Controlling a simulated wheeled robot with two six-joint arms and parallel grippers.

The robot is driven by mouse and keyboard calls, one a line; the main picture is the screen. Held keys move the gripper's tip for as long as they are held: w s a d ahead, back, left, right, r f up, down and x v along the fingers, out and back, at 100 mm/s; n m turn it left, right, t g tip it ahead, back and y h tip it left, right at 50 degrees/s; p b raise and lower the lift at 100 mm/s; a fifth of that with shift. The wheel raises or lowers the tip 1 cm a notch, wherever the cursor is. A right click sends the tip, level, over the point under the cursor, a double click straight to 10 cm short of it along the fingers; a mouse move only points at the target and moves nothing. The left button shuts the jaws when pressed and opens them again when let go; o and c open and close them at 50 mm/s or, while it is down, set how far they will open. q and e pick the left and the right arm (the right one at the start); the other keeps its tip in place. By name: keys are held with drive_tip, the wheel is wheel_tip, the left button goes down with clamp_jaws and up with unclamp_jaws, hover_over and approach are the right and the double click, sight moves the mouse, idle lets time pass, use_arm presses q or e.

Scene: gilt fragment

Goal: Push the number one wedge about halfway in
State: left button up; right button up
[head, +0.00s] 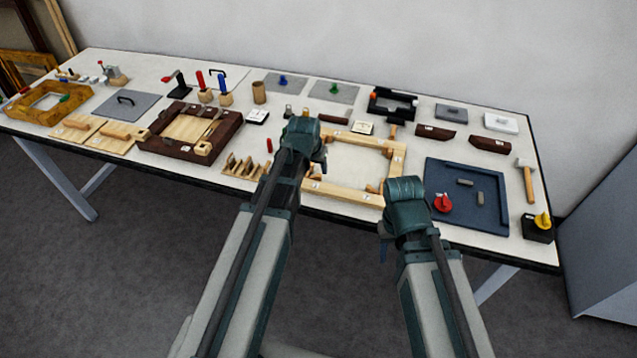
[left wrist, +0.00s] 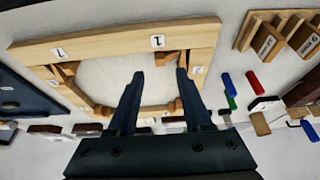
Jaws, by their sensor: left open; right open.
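The pale wooden frame (head: 345,190) lies flat near the table's front edge, with small wedges in its inner corners. In the left wrist view the rail (left wrist: 110,42) bears a label "1" (left wrist: 158,41). A small wooden wedge (left wrist: 164,58) sits against that rail beside the label. My left gripper (left wrist: 160,74) is open and empty; its fingertips appear around and just below this wedge, and contact cannot be told. In the head view my left gripper (head: 319,166) is over the frame's near left corner. My right gripper (head: 383,250) is open, in front of the table edge, its fingers mostly hidden.
A blue tray (head: 435,175) with a red knobbed piece (head: 443,203) lies right of the frame. A rack of wooden wedges (head: 245,167) stands to its left. A dark brown frame (head: 225,135) lies farther left. A hammer (head: 527,180) lies at the right.

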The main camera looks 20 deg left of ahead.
sight(318, 175)
use_arm(q)
drive_tip(key=b+x, duration=0.5)
drive_tip(key=x, duration=0.2)
drive_tip(key=shift+f+b, duration=0.15)
drive_tip(key=shift+b, duration=0.15)
drive_tip(key=shift+c, duration=0.2)
clamp_jaws()
drive_tip(key=shift+a, duration=0.1)
idle(0.8)
